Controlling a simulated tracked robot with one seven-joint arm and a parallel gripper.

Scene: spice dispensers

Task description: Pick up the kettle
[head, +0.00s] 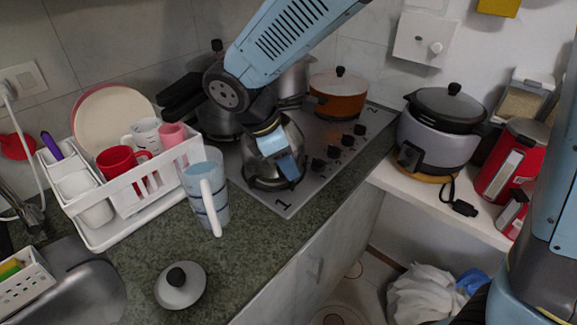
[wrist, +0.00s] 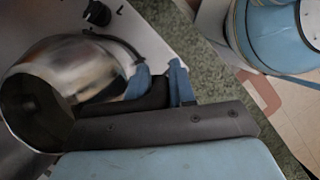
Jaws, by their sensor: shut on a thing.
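The kettle (head: 259,174) is a shiny round metal vessel over the front part of the stove (head: 287,204). I cannot tell whether its base touches the stove. It also shows in the wrist view (wrist: 95,68), at the left. My gripper (head: 288,168) reaches down over the kettle from above. In the wrist view my gripper's blue fingertips (wrist: 161,86) are shut on the kettle's black handle, one on each side. Part of the kettle is hidden behind my gripper and arm.
A blue-white pitcher (head: 209,207) stands just left of the kettle, close to it. A white dish rack (head: 120,215) with cups and plates is farther left. Behind are an orange pot (head: 338,105) and metal pots. A lid (head: 181,288) lies on the counter in front.

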